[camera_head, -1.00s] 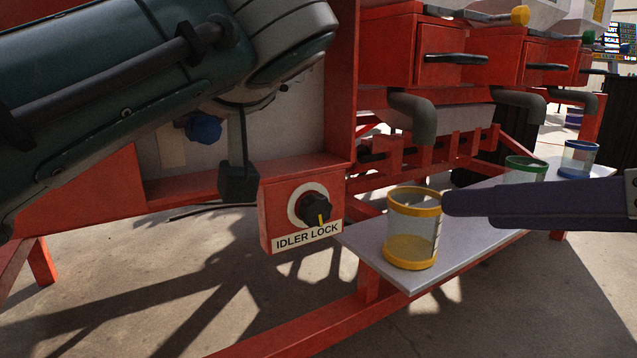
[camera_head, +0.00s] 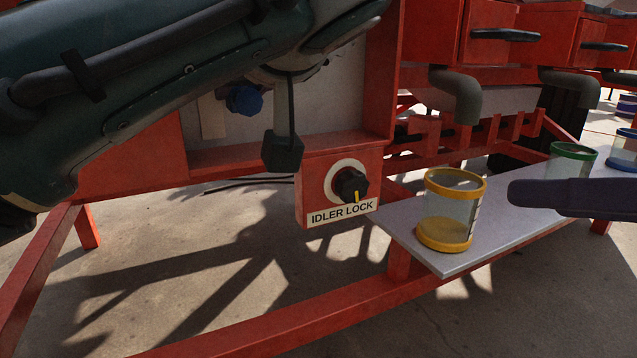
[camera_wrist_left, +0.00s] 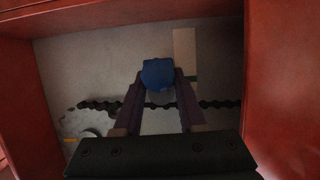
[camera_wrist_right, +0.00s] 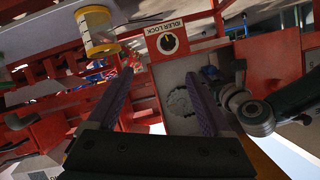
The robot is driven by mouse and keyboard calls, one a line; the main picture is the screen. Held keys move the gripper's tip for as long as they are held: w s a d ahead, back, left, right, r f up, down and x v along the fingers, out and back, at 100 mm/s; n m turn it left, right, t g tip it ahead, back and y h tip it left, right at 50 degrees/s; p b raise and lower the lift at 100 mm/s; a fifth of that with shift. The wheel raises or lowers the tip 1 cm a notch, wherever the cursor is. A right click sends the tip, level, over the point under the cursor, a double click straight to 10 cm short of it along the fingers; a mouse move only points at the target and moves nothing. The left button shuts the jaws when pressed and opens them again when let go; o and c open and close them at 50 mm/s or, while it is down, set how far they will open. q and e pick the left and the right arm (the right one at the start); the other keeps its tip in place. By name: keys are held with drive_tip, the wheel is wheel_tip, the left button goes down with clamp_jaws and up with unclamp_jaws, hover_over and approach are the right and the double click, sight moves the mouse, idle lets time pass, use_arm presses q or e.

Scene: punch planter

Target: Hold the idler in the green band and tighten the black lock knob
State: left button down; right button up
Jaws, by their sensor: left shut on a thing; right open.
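The blue idler knob (camera_head: 245,99) sits inside the red frame's recess. In the left wrist view my left gripper (camera_wrist_left: 160,88) is shut on the blue knob (camera_wrist_left: 158,72); in the head view my left arm hides its fingers. A pale strip (camera_wrist_left: 185,50) beside the knob carries a small dark greenish mark; I cannot tell the band's exact position. The black lock knob (camera_head: 350,185), with a yellow pointer line, is on the red IDLER LOCK box (camera_head: 314,170). It also shows in the right wrist view (camera_wrist_right: 168,43). My right gripper (camera_wrist_right: 159,78) is open, empty and apart from the knob.
A yellow-rimmed clear cup (camera_head: 447,210) stands on the grey shelf (camera_head: 400,228), between the lock knob and my right finger. A green-rimmed cup (camera_head: 572,160) and a blue-rimmed cup (camera_head: 622,152) stand farther back. A low red beam (camera_head: 300,315) crosses the front.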

drive_tip(key=w+a+f+n, duration=0.1)
drive_tip(key=w+a+f, duration=0.1)
drive_tip(key=w+a, duration=0.15)
drive_tip(key=n+h, duration=0.1)
drive_tip(key=n, duration=0.1)
approach(358, 186)
drive_tip(key=shift+t, duration=0.3)
drive_tip(key=x, duration=0.9)
drive_tip(key=shift+a+f, duration=0.2)
drive_tip(key=shift+a, duration=0.05)
drive_tip(key=c, duration=1.3)
drive_tip(key=shift+d+m, duration=0.15)
drive_tip(key=shift+m, duration=0.35)
clamp_jaws()
drive_tip(key=shift+m+g+y, duration=0.4)
drive_tip(key=shift+m+y, duration=0.4)
drive_tip(key=shift+m, duration=0.1)
